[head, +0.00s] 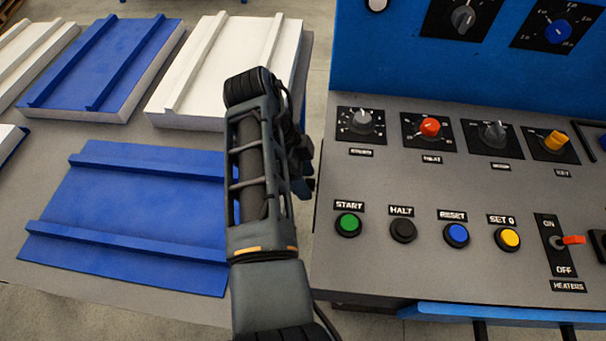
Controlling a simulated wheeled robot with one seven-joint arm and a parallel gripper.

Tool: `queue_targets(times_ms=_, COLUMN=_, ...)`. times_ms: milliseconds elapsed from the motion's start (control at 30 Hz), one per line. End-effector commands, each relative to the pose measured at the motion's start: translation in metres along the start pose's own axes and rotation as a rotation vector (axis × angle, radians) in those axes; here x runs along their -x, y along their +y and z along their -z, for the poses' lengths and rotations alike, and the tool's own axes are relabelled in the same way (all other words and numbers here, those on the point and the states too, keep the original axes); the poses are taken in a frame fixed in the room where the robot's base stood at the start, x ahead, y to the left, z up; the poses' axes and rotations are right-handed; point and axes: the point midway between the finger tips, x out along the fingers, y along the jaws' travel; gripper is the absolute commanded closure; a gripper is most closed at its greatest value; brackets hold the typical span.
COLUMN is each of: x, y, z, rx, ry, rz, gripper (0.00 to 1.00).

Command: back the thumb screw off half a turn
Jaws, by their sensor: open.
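I cannot make out a thumb screw in the head view. My arm rises through the middle of the picture, between the panel table and the control console. Dark parts that look like my gripper (303,170) show just past the arm's right edge, over the gap beside the console's left edge. The arm hides most of them, and the fingertips cannot be made out. I see nothing held there.
The console (400,273) carries a row of knobs, including a red knob (430,127), several push buttons and a red-tipped heaters switch (573,240). Blue and white ribbed panels lie on the grey table (70,300) at left. My arm covers the near blue panel's (140,205) right edge.

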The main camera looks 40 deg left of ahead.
Motion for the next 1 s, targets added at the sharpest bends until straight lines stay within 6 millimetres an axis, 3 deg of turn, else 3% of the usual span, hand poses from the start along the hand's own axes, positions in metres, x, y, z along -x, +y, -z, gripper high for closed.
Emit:
queue_targets(times_ms=167, x=0.014, y=-0.001, z=0.0, rx=0.0, ry=-0.001, rz=0.003, gripper=0.47)
queue_targets(times_ms=533, x=0.069, y=-0.001, z=0.0, rx=0.0, ry=-0.001, rz=0.002, gripper=0.47)
queue_targets(times_ms=1000, x=0.078, y=0.001, z=0.0, rx=-0.001, ry=0.0, rz=0.003, gripper=0.47)
